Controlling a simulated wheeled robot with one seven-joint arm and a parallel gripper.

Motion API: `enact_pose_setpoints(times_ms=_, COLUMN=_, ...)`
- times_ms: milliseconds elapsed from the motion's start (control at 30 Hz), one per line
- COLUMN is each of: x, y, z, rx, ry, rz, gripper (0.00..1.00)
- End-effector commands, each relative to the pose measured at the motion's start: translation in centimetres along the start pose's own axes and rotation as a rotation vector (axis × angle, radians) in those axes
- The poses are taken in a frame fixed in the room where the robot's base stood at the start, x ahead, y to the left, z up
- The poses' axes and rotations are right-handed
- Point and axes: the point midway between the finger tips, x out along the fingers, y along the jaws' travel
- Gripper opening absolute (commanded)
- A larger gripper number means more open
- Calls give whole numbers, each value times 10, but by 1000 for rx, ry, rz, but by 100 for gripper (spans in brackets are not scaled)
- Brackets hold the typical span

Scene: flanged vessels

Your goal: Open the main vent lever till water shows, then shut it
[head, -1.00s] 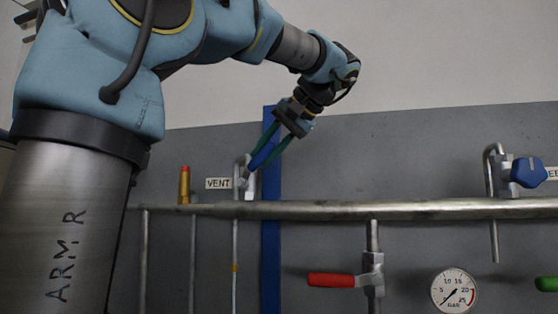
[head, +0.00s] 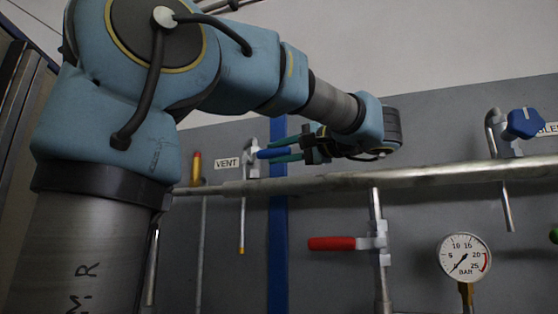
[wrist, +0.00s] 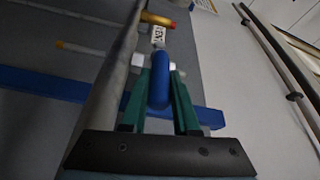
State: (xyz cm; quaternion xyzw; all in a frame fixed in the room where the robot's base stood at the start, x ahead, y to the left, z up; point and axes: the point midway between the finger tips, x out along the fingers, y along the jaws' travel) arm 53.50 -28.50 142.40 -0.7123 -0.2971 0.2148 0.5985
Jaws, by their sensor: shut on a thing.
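The vent lever has a blue handle (head: 273,153), beside the "VENT" label (head: 227,163) and above the main pipe. It lies nearly level, pointing right. My gripper (head: 285,150) has its green fingers shut on this handle. In the wrist view the blue handle (wrist: 158,82) lies between the two green fingers (wrist: 159,95), with the label (wrist: 158,38) just beyond. A thin vent tube (head: 242,220) hangs below the lever and ends in an orange tip; I see no stream under it. The tube's tip (wrist: 61,44) also shows in the wrist view.
The main pipe (head: 430,174) runs close below my gripper. A brass fitting with a red cap (head: 195,168) stands left of the label. A red lever (head: 332,243), a pressure gauge (head: 465,258) and a blue knob (head: 525,123) are to the right. A blue post (head: 278,240) stands behind.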

Motion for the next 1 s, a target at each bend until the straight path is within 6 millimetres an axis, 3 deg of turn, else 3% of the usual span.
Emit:
enact_pose_setpoints(times_ms=600, x=0, y=5, z=0, rx=20, ry=9, rz=-38, gripper=0)
enact_pose_setpoints(times_ms=633, x=0, y=5, z=0, rx=20, ry=9, rz=-38, gripper=30)
enact_pose_setpoints(times_ms=900, x=0, y=4, z=0, rx=18, ry=8, rz=-38, gripper=59)
enact_pose_setpoints(times_ms=1000, x=0, y=4, z=1, rx=17, ry=8, rz=-38, gripper=59)
